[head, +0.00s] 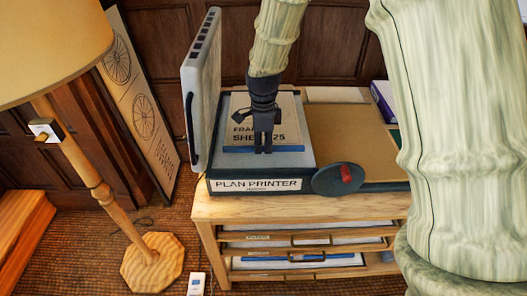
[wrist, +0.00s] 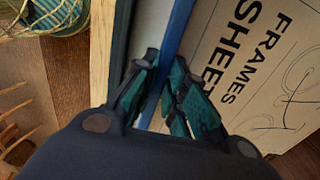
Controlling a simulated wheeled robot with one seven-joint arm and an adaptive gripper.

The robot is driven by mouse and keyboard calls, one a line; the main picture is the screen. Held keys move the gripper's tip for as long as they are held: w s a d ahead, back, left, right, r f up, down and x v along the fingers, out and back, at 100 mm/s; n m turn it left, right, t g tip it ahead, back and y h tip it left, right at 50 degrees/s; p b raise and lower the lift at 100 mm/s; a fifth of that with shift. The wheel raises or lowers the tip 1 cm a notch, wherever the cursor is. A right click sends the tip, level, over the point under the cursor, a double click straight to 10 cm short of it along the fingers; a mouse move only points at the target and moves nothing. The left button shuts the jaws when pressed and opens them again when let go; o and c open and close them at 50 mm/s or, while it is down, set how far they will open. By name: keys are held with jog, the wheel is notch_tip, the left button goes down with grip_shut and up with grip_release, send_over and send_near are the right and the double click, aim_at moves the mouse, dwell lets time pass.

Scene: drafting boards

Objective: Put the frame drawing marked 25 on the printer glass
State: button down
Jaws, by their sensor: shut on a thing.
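The frame drawing (head: 285,122) is a tan sheet with a blue strip along its front edge. Its lettering reads "FRA…" and "SHE… 25", partly hidden by my gripper (head: 264,150). In the wrist view the drawing (wrist: 262,75) reads "FRAMES SHEET", and my gripper (wrist: 166,70) has one finger on each side of the blue strip, shut on it. The plan printer (head: 258,185) has its lid (head: 200,90) standing open at the left. The drawing is over the printer glass (head: 285,158), within its outline and roughly flat. I cannot tell whether it touches the glass.
The printer stands on a wooden cabinet (head: 205,207) with open drawers holding sheets. A dark disc with a red knob (head: 346,173) is at the printer's front right. A lamp (head: 100,190) and a leaning wheel drawing (head: 140,100) stand at left. A tan board (head: 350,140) lies right.

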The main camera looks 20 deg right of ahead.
aim_at(263, 152)
jog(key=shift+s+f+p, duration=0.1)
jog(key=shift+f+p, duration=0.2)
jog(key=shift+f, duration=1.95)
jog(key=c, duration=1.5)
grip_release()
jog(key=shift+o, duration=0.2)
jog(key=shift+r+b, duration=0.9)
jog(key=shift+r, duration=5.15)
